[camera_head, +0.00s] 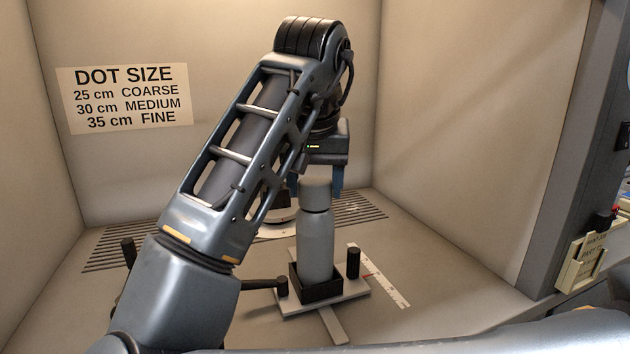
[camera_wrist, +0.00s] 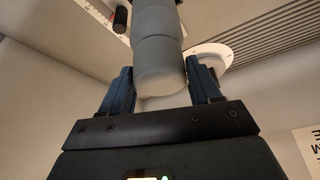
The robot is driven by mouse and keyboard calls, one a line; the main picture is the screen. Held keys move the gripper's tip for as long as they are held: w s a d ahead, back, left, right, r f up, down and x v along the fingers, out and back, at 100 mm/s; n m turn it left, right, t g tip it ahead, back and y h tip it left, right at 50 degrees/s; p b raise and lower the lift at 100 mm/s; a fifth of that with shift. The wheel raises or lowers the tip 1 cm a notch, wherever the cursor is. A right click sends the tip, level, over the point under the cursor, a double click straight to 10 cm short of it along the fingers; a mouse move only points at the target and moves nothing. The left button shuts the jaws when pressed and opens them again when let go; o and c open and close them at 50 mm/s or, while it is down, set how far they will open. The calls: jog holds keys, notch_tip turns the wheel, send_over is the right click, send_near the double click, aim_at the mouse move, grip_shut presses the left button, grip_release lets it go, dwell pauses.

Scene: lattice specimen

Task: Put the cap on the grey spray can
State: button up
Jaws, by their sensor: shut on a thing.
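The grey spray can (camera_head: 315,248) stands upright in a black square holder (camera_head: 322,292). The pale grey cap (camera_head: 317,195) is directly above the can's shoulder, upright and in line with it. A thin dark line shows between cap and can; I cannot tell whether the cap is fully seated. My gripper (camera_head: 316,187) points down over the can, its blue fingers on either side of the cap and shut on it. In the wrist view the cap (camera_wrist: 161,78) lies between the fingers, with the can (camera_wrist: 153,20) beyond it.
The holder sits on a light base plate (camera_head: 350,291) with a black knob (camera_head: 353,262) at its right and a ruler strip (camera_head: 388,284) beyond. A round white disc (camera_head: 275,230) lies behind. Booth walls enclose the back and sides; floor at right is clear.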

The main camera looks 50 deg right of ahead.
aim_at(315, 182)
jog(key=shift+f, duration=0.45)
jog(key=shift+f, duration=0.1)
dwell(1.0)
jog(key=o, duration=1.2)
jog(key=p+v, duration=0.5)
jog(key=shift+p, duration=0.35)
